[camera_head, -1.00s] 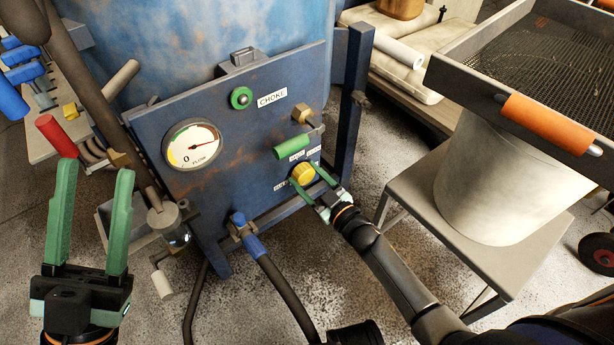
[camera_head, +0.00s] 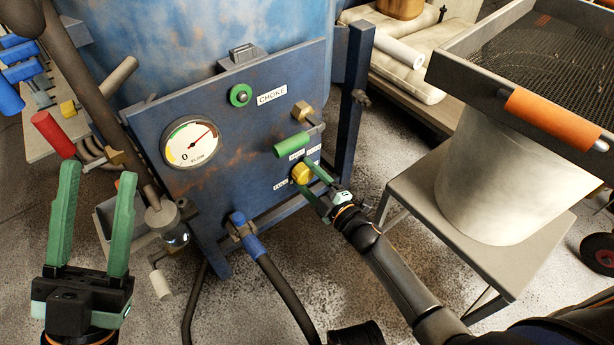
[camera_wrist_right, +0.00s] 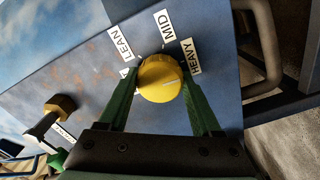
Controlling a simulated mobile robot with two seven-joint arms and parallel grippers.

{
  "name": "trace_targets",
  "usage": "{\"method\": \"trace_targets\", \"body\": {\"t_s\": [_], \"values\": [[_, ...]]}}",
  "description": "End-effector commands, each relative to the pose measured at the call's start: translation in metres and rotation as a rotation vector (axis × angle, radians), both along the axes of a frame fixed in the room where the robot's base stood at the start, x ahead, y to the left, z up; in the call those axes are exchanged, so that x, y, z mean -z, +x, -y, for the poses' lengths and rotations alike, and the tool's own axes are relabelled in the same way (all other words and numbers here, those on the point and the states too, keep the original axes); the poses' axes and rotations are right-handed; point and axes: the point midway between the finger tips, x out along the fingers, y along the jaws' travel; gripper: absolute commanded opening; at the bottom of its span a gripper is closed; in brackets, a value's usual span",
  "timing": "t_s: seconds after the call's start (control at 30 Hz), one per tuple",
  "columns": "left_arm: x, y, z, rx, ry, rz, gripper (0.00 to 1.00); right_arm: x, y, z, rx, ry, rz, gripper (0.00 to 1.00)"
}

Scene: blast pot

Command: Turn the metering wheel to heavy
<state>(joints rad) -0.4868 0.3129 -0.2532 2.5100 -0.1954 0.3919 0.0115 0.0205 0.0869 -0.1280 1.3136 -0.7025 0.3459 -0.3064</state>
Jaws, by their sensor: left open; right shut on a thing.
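The yellow metering wheel (camera_head: 300,174) sits low on the right of the blue panel. It also shows in the right wrist view (camera_wrist_right: 158,80). My right gripper (camera_head: 307,175) is shut on the wheel, one green finger on each side. In the wrist view, the white line on the wheel points right, a little below the HEAVY label (camera_wrist_right: 191,57). The MID label (camera_wrist_right: 168,27) and LEAN label (camera_wrist_right: 119,42) lie further left; another label is mostly hidden behind the left finger. My left gripper (camera_head: 97,172) is open and empty, left of the panel.
The flow gauge (camera_head: 191,144) has its needle pointing to the upper right. A green-handled valve (camera_head: 291,146) sits just above the wheel.

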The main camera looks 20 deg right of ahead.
Motion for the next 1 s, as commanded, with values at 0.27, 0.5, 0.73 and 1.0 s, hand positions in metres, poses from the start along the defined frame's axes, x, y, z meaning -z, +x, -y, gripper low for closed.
{"method": "trace_targets", "body": {"t_s": [0.27, 0.5, 0.73, 1.0], "values": [[0.0013, 0.0, 0.0004, 0.0, 0.001, -0.001, 0.5, 0.0014, -0.0008, 0.0008, 0.001, -0.048, 0.015, 0.1], [0.0015, 0.0, 0.0006, 0.0, 0.001, -0.002, 0.5, 0.0014, -0.0008, 0.0008, 0.001, -0.052, 0.016, 0.1], [0.0014, 0.0, 0.0006, 0.001, 0.001, -0.002, 0.5, 0.0014, -0.0008, 0.0008, 0.001, -0.051, 0.016, 0.75], [0.0009, 0.0001, 0.0003, -0.001, -0.003, -0.002, 0.5, 0.0006, -0.0003, 0.0004, 0.0, -0.049, 0.016, 0.96]]}}
